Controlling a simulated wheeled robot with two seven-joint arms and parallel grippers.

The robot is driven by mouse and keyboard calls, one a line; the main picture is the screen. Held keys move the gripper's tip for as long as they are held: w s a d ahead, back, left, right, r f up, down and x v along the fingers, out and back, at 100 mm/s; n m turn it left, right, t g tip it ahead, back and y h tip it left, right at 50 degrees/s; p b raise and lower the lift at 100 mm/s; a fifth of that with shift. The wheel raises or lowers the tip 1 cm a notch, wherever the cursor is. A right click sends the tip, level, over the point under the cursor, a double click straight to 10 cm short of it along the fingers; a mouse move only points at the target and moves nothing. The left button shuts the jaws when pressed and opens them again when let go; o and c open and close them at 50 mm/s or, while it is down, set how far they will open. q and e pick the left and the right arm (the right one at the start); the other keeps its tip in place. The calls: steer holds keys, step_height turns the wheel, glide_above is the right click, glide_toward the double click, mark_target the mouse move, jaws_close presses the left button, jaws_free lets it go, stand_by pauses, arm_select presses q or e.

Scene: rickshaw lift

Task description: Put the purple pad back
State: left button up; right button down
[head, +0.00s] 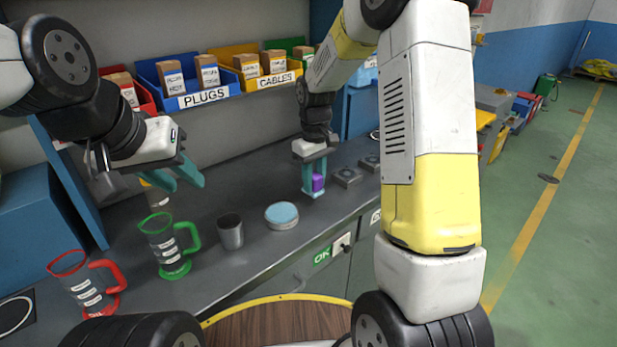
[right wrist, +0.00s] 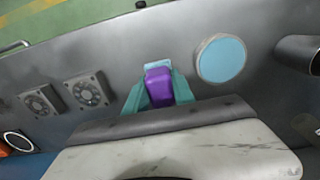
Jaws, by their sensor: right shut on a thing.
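The purple pad (head: 318,183) is a small purple block between the teal fingers of my right gripper (head: 313,190). That gripper is shut on it, pointing down just above or at the grey bench top; I cannot tell if the pad touches the bench. In the right wrist view the purple pad (right wrist: 167,88) sits between the fingertips (right wrist: 160,92), with a light-blue piece (right wrist: 158,65) showing just beyond it. My left gripper (head: 187,181) is open and empty, above the bench on the left.
A round light-blue-topped disc (head: 282,214) and a grey metal cup (head: 230,232) stand left of my right gripper. Green (head: 170,250) and red (head: 88,285) jugs stand further left. Labelled bins (head: 200,96) line the back.

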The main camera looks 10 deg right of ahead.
mark_target(316, 188)
steer(key=shift+w+d, duration=0.3)
steer(key=shift+w, duration=0.2)
steer(key=shift+f, duration=1.8)
steer(key=shift+f, duration=0.15)
steer(key=c, duration=1.1)
jaws_free()
steer(key=shift+o, duration=0.2)
